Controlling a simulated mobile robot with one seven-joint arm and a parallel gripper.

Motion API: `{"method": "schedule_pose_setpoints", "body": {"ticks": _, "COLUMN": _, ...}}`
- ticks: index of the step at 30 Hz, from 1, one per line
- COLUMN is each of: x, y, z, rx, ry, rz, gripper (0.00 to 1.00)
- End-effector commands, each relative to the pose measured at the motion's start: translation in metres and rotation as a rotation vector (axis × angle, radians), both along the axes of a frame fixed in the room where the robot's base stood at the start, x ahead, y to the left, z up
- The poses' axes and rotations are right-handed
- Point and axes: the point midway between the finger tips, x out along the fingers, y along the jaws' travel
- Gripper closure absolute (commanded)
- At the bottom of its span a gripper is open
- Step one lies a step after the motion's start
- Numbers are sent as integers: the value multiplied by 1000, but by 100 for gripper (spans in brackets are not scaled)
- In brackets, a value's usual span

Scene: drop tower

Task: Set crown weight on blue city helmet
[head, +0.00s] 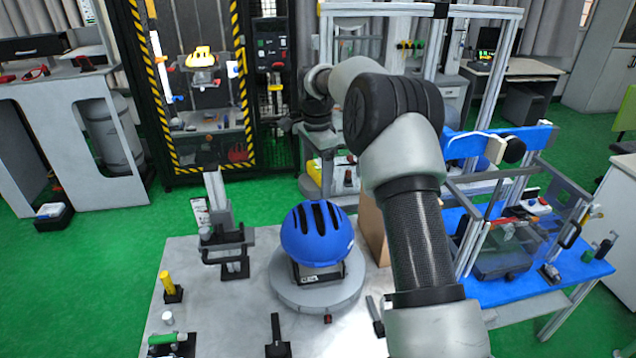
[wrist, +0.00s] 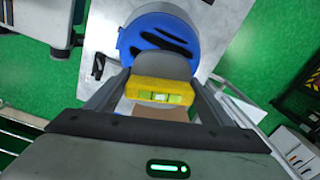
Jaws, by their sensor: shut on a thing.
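The blue city helmet (head: 312,238) sits on a dark block on a round grey stand (head: 335,295) in the head view. In the wrist view the helmet (wrist: 132,38) is near the top, partly covered by the held piece. My gripper (wrist: 162,88) is shut on a yellow piece with a green level vial and a grey rounded part, which I take to be the crown weight (wrist: 150,85). The piece is between the two fingers, in front of the helmet in the picture; the gap between them cannot be judged. In the head view the fingers and weight are not clear.
A tan box (head: 373,230) stands right of the helmet, partly behind my arm. A grey metal fixture (head: 222,230) and a yellow post (head: 169,287) stand to the left. A striped tower frame (head: 160,110) with another yellow object (head: 201,57) stands behind. A blue bench (head: 520,297) is at right.

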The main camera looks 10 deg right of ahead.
Motion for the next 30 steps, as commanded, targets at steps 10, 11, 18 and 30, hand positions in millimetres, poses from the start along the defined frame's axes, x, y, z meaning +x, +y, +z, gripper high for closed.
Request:
{"method": "schedule_pose_setpoints", "body": {"ticks": 10, "x": 0, "y": 0, "z": -18, "rx": 0, "ry": -2, "rz": 2, "gripper": 83}}
{"method": "schedule_pose_setpoints", "body": {"ticks": 11, "x": 0, "y": 0, "z": -21, "rx": 0, "ry": -2, "rz": 2, "gripper": 83}}
{"method": "schedule_pose_setpoints", "body": {"ticks": 18, "x": 0, "y": -1, "z": -43, "rx": 0, "ry": -3, "rz": 0, "gripper": 83}}
{"method": "schedule_pose_setpoints", "body": {"ticks": 30, "x": 1, "y": 0, "z": -59, "rx": 0, "ry": -4, "rz": 2, "gripper": 83}}
